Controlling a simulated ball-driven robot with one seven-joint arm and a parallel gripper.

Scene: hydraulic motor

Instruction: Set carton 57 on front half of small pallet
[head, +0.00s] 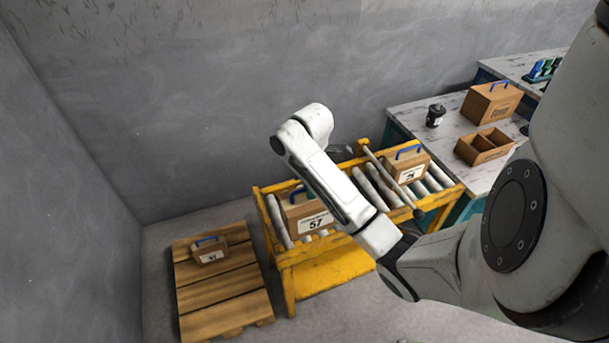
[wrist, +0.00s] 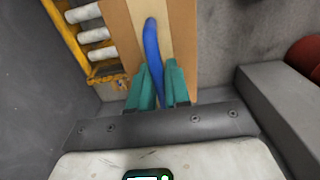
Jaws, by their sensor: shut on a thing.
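Carton 57 (head: 308,217) is a brown box with a white label, at the left end of the yellow roller conveyor; I cannot tell whether it rests on the rollers or is slightly raised. Its blue handle (wrist: 152,45) shows in the wrist view, with my gripper (wrist: 158,82) shut on it. The small wooden pallet (head: 222,283) lies on the floor left of the conveyor. A smaller carton (head: 209,251) with a blue handle sits on its far half; the near half is bare.
The yellow conveyor (head: 330,268) has a raised frame and a bar across it. Another handled carton (head: 407,165) stands on its right part. A workbench (head: 455,130) behind holds a box, a divided tray and a dark part. Grey walls close off the left and back.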

